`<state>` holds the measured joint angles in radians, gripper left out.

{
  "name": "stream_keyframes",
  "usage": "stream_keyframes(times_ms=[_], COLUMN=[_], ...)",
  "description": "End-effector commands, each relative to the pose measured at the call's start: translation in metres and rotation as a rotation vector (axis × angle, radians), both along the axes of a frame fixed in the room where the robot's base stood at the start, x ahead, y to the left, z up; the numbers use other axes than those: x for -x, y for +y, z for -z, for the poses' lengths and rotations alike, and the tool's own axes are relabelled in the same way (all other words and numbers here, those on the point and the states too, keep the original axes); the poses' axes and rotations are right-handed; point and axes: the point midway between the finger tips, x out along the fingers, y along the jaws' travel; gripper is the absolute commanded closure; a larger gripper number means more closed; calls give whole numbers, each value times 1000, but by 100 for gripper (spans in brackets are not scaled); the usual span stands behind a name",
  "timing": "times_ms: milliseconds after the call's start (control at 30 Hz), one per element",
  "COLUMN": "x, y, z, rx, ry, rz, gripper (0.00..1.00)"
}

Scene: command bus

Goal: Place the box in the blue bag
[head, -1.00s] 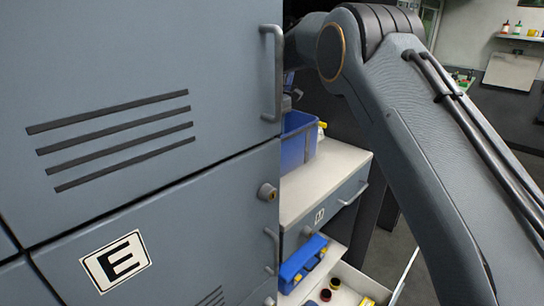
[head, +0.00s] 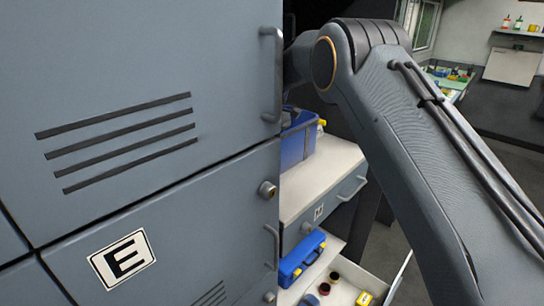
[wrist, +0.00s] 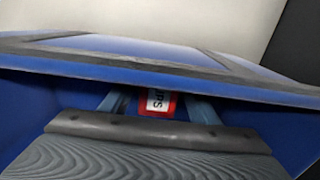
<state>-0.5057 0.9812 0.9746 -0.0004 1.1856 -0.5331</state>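A blue container (head: 297,143) stands on the white counter in the head view, partly hidden by the cabinet; I take it for the blue bag. In the wrist view a blue surface with a dark border (wrist: 130,50) crosses in front of my gripper, with blue walls at both sides. A small red and white box with dark lettering (wrist: 158,103) shows between the fingers of my gripper (wrist: 157,100). The blue edge hides the fingertips, so I cannot tell whether they are shut on the box. The head view does not show my gripper.
A grey cabinet marked E (head: 122,257) fills the left of the head view. Below the counter (head: 325,170), an open drawer (head: 345,272) holds a blue case (head: 301,257), several small round items and a yellow item (head: 364,298). Open floor lies further right.

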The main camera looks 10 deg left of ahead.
Motion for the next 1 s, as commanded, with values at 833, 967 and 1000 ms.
stream_keyframes(times_ms=[833, 967, 1000], x=[-1, -1, -1], y=[1, 1, 1], z=[-82, -103, -108], rx=[-2, -1, -1], ry=[-3, -2, -2], rz=[0, 0, 0], gripper=[39, 39, 39])
